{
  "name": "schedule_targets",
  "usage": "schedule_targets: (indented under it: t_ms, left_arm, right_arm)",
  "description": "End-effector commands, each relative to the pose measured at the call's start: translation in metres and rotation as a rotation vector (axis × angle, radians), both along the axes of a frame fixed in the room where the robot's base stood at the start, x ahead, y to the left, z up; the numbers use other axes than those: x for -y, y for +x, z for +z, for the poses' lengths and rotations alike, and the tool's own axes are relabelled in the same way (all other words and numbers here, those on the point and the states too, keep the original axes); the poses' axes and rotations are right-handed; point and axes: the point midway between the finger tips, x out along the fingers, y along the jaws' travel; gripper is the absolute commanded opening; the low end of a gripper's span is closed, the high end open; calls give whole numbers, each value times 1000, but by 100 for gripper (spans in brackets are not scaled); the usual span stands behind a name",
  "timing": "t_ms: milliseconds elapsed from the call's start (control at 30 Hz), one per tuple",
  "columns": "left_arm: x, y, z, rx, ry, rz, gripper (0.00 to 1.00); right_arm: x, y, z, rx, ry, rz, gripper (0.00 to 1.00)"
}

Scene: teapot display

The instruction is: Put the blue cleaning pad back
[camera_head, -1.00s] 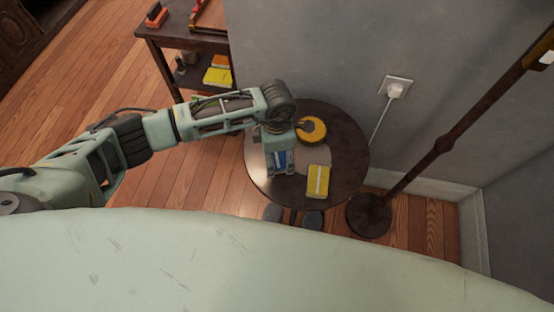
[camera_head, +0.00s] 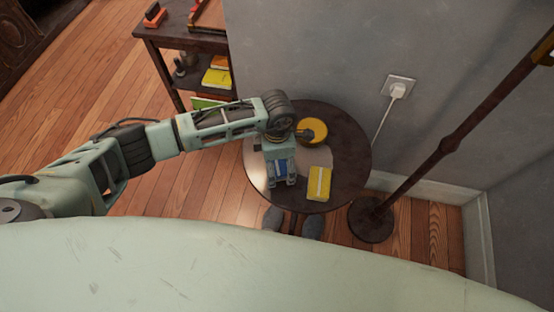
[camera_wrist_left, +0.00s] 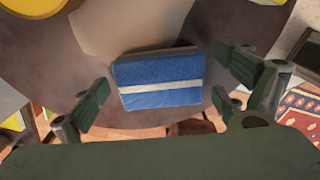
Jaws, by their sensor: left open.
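The blue cleaning pad (camera_wrist_left: 160,82), with a white stripe across it, lies on the round dark table (camera_head: 345,150). In the left wrist view it sits between the two spread fingers of my left gripper (camera_wrist_left: 160,92), with a gap on each side. In the head view the pad (camera_head: 281,169) shows only in part, under my left gripper (camera_head: 283,182), whose fingers point down over the table. The gripper is open and not closed on the pad. My right gripper is out of view.
A yellow pad (camera_head: 319,184) lies right of the gripper, and a round yellow object (camera_head: 312,130) is behind it. A dark shelf (camera_head: 180,38) with pads and books stands at the back left. A lamp stand (camera_head: 372,220) is at the right.

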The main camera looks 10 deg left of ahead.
Motion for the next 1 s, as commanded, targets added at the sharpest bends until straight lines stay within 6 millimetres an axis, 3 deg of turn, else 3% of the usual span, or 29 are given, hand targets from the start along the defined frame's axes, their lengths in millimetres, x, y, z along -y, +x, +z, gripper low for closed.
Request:
schedule_targets:
  t_ms: [367,800,1000]
  left_arm:
    - [0,1,11,2,0,0,92]
    - [0,1,100,4,0,-1,92]
    - [0,0,121,2,0,0,92]
  right_arm:
    - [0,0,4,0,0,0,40]
    - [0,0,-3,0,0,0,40]
    - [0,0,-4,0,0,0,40]
